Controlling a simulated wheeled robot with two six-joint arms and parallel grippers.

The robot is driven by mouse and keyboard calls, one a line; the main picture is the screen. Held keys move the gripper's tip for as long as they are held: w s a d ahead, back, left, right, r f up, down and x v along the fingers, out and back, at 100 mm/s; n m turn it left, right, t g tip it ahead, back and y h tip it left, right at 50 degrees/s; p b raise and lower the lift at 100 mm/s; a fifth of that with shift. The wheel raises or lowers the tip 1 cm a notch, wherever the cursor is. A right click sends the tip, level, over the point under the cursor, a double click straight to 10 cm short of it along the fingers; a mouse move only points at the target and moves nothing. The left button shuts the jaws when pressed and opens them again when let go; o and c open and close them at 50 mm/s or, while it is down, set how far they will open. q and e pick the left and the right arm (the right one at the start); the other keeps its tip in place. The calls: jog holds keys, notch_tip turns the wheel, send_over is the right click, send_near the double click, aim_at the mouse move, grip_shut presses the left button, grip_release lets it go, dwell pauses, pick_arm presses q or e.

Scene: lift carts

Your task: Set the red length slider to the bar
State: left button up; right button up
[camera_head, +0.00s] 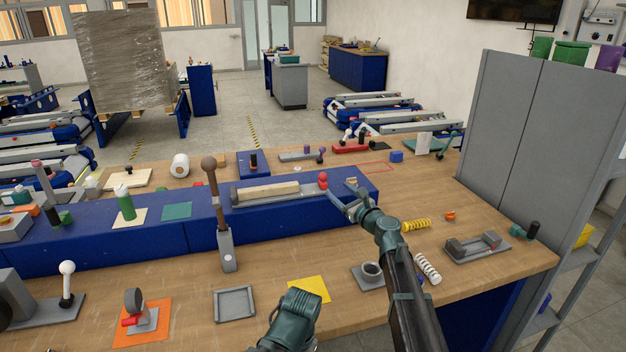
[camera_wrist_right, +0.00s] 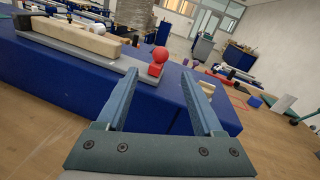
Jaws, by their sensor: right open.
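The red length slider (camera_head: 323,181) has a round knob and sits toward the right end of a grey rail (camera_head: 298,196) on the blue raised block. It also shows in the right wrist view (camera_wrist_right: 158,55), just beyond and between the fingertips. A pale wooden bar (camera_head: 267,191) lies along the rail to the left of the slider; in the right wrist view the bar (camera_wrist_right: 75,36) is at upper left, with a gap before the slider. My right gripper (camera_head: 343,192) is open and empty, close to the slider and not around it. My left gripper's fingers are not visible.
A brown-knobbed lever (camera_head: 221,225) stands in front of the blue block (camera_head: 205,236). A yellow spring (camera_head: 417,225), a white spring (camera_head: 428,268) and a grey ring holder (camera_head: 369,275) lie near my right arm. A tall grey cabinet (camera_head: 540,135) stands at right.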

aim_at(323, 180)
jog(key=shift+w+a+f, duration=0.1)
jog(key=shift+w+f, duration=0.15)
jog(key=shift+w, duration=0.15)
jog(key=x, duration=1.3)
jog(key=shift+w+a, duration=0.1)
jog(key=shift+w, duration=0.25)
grip_shut()
dwell(0.7)
